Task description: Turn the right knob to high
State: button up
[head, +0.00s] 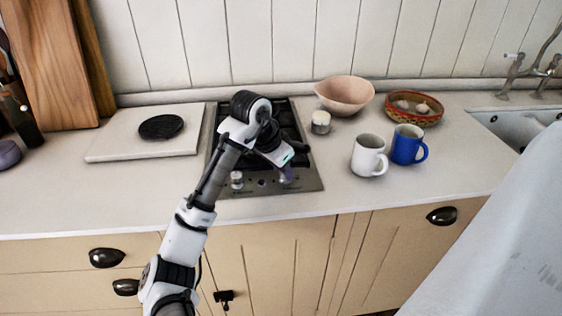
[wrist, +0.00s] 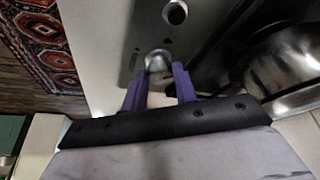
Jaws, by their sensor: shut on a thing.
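The hob (head: 312,184) is a dark steel panel set in the worktop, with its knobs along the front edge. The right knob (wrist: 157,61) is silver and shows between my purple fingertips in the wrist view. My gripper (head: 287,175) reaches down over the front right of the hob and is shut on this knob. In the head view the fingers largely hide the knob, so its turn cannot be read. The left knob (head: 237,179) is silver and stands free; a second, apart knob (wrist: 175,12) shows at the top of the wrist view.
A white mug (head: 367,156) and a blue mug (head: 405,146) stand right of the hob. Behind them are a pink bowl (head: 345,95), a small jar (head: 320,122) and a patterned bowl (head: 412,118). A white board (head: 105,150) with a black disc lies at left.

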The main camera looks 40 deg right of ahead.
jog(key=n+p, duration=0.1)
jog(key=n+t+p, duration=0.1)
jog(key=n, duration=0.2)
jog(key=shift+s+r+t+p, duration=0.2)
jog(key=shift+s+t+p, duration=0.1)
jog(key=shift+p, duration=0.1)
jog(key=shift+d+f+n+t+y+p, duration=0.1)
jog(key=shift+n+t+y+p, duration=0.25)
jog(key=shift+n+p, duration=0.65)
jog(key=shift+n, duration=0.4)
jog(key=o, duration=1)
jog(key=shift+c, duration=0.2)
jog(key=p+v, duration=0.1)
jog(key=v, duration=1.2)
jog(key=shift+s+r, duration=0.2)
jog(key=shift+r, duration=0.15)
